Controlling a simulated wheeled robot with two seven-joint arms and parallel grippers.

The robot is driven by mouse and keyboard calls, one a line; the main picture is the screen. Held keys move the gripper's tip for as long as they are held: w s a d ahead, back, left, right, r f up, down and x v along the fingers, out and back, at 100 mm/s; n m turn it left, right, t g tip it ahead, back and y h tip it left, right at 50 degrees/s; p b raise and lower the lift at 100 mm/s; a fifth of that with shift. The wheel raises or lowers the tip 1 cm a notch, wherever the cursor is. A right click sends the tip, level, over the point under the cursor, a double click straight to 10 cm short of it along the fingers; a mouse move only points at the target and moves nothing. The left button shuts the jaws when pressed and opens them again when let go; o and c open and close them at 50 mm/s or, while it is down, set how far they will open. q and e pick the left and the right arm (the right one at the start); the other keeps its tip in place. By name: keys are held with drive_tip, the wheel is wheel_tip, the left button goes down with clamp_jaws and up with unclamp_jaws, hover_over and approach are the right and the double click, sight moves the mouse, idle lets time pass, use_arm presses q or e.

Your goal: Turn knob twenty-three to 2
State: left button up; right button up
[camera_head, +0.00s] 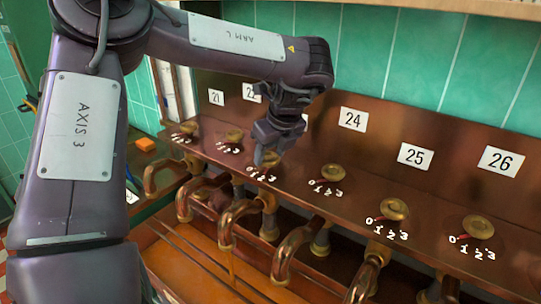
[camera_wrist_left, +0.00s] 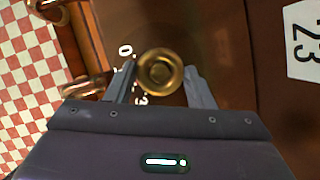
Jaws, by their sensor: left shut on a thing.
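Knob twenty-three is a round brass knob (camera_head: 271,159) on the copper shelf, with white marks 0 to 3 in front of it. In the left wrist view the knob (camera_wrist_left: 160,72) sits between the two fingers. My left gripper (camera_head: 267,143) reaches down over it and is shut on it; the fingers also show in the wrist view (camera_wrist_left: 160,86). The 23 plate (camera_wrist_left: 304,40) is plain in the wrist view but mostly hidden by my gripper in the head view. A finger covers part of the scale, so the knob's setting cannot be read. My right gripper is out of view.
Similar knobs stand close by: knob 22 (camera_head: 234,135) to the left, knob 24 (camera_head: 333,173) to the right, then knob 25 (camera_head: 394,209) and knob 26 (camera_head: 478,228). Copper pipes (camera_head: 290,250) curve out below the shelf. A green tiled wall (camera_head: 400,55) rises behind.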

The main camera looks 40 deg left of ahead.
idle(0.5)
use_arm(q)
drive_tip(key=o, duration=1)
drive_tip(key=shift+d+r, duration=0.1)
drive_tip(key=shift+d+r, duration=0.1)
drive_tip(key=shift+r, duration=0.2)
drive_tip(key=v, duration=0.4)
drive_tip(key=shift+d+r, duration=0.1)
drive_tip(key=shift+r, duration=0.2)
drive_tip(key=p+v, duration=0.2)
drive_tip(key=p, duration=0.1)
drive_tip(key=shift+d+r, duration=0.1)
drive_tip(key=shift+r, duration=0.1)
